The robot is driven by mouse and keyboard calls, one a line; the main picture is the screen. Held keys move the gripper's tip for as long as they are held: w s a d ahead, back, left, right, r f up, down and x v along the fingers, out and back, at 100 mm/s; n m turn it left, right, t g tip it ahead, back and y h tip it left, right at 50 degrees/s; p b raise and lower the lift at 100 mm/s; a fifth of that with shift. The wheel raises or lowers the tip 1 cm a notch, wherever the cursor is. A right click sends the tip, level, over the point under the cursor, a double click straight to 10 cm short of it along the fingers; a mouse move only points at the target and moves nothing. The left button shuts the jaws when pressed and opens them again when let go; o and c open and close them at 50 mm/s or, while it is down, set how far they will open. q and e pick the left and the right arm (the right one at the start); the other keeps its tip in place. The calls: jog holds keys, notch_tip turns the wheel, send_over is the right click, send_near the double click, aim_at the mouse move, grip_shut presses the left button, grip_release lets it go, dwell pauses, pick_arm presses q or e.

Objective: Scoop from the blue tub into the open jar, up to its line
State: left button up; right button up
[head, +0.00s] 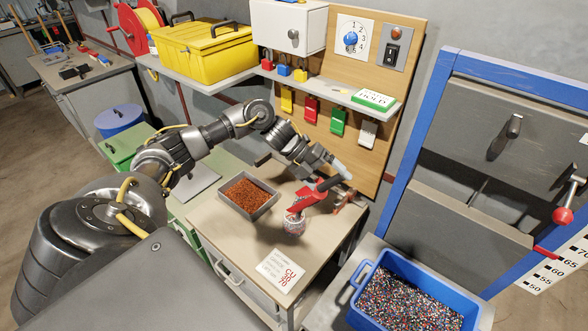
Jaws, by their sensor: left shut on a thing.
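The blue tub (362,322) stands at the lower right, filled with mixed multicoloured granules. A small clear jar (294,228) stands on the beige worktop, with greyish matter showing in it; its line is too small to make out. My left gripper (330,181) is shut on a red scoop (309,196), above and to the right of the jar. The scoop is tilted down toward the jar and overlaps its mouth in the picture; I cannot tell whether they touch. The scoop's contents are hidden. My right gripper is not in view.
A grey tray (231,206) of copper-coloured granules sits left of the jar. A printed card (281,271) lies in front. A reddish-brown item (347,203) is right of the scoop.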

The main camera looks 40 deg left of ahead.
pick_arm(q)
jog(key=shift+s+a+b, duration=0.1)
jog(key=shift+a+b, duration=0.2)
jog(key=shift+b, duration=0.1)
jog(key=shift+s+a+r+h+b, duration=0.15)
jog(key=shift+a+h+b, duration=0.3)
jog(key=shift+h, duration=0.05)
jog(key=shift+s+a+r+t+h+b, duration=0.15)
jog(key=shift+a+r+t+h+b, duration=0.15)
jog(key=shift+a+b, duration=0.25)
jog(key=shift+s+a+r, duration=0.1)
jog(key=shift+r, duration=0.1)
jog(key=shift+s+a+r+t+h+b, duration=0.15)
jog(key=shift+s+a+h+b, duration=0.1)
jog(key=shift+a+h+b, duration=0.6)
jog(key=shift+s+a+r+t+h+b, duration=0.2)
jog(key=shift+a+b, duration=0.4)
jog(key=shift+b, duration=0.65)
